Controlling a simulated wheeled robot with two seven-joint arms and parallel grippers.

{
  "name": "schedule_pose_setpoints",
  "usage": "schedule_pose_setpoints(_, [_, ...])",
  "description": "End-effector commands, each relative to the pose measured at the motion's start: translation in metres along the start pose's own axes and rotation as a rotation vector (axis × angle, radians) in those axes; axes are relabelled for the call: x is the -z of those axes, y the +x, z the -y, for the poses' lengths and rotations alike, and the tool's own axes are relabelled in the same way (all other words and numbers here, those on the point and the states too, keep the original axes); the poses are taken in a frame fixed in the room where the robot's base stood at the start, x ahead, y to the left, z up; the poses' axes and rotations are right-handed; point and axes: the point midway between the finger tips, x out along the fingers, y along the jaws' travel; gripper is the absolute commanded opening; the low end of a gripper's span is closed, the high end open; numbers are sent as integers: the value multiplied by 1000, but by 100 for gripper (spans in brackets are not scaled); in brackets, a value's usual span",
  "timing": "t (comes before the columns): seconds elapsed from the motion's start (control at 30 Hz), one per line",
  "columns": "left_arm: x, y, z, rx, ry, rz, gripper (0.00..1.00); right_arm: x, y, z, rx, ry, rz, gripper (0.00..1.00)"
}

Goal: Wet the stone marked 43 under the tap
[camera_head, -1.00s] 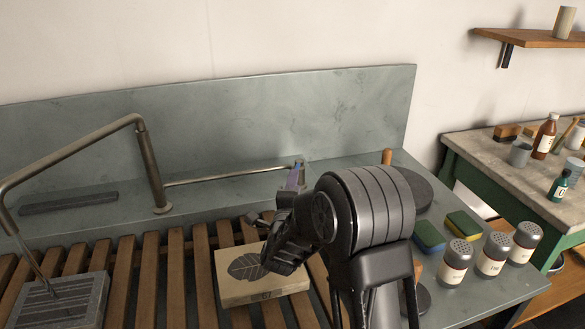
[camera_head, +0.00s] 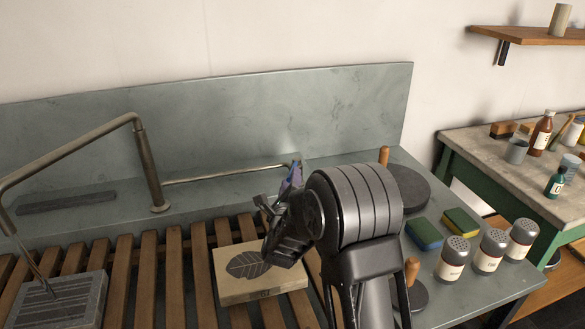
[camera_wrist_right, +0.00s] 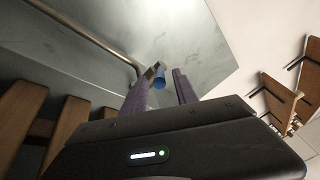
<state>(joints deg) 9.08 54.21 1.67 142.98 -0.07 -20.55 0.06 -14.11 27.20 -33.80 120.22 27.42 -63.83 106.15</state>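A bent metal tap (camera_head: 150,165) stands behind the wooden rack, its spout arm reaching left. A thin grey line runs from its end to a dark grey stone (camera_head: 62,305) at the lower left; I cannot tell whether it is water or tube. A beige stone (camera_head: 232,287) with a dark leaf print lies on the slats at centre. My left gripper is out of view.
The slatted rack (camera_head: 147,285) fills the sink. Right of my arm are two sponges (camera_head: 424,233), several shaker jars (camera_head: 490,252) and dark round discs (camera_head: 412,188) with wooden handles. A dark bar (camera_head: 66,203) lies on the back ledge. A green side table (camera_head: 470,150) holds bottles.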

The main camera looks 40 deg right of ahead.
Motion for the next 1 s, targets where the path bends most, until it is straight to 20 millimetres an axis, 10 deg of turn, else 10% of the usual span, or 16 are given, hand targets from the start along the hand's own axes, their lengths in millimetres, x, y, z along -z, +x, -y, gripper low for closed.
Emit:
schedule_pose_setpoints(0.4, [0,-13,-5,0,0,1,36,0,59,1,1,-3,0,35])
schedule_pose_setpoints(0.77, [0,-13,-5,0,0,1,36,0,65,0,1,-1,0,35])
schedule_pose_setpoints(1.0, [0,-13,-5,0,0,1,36,0,64,0,0,-1,0,16])
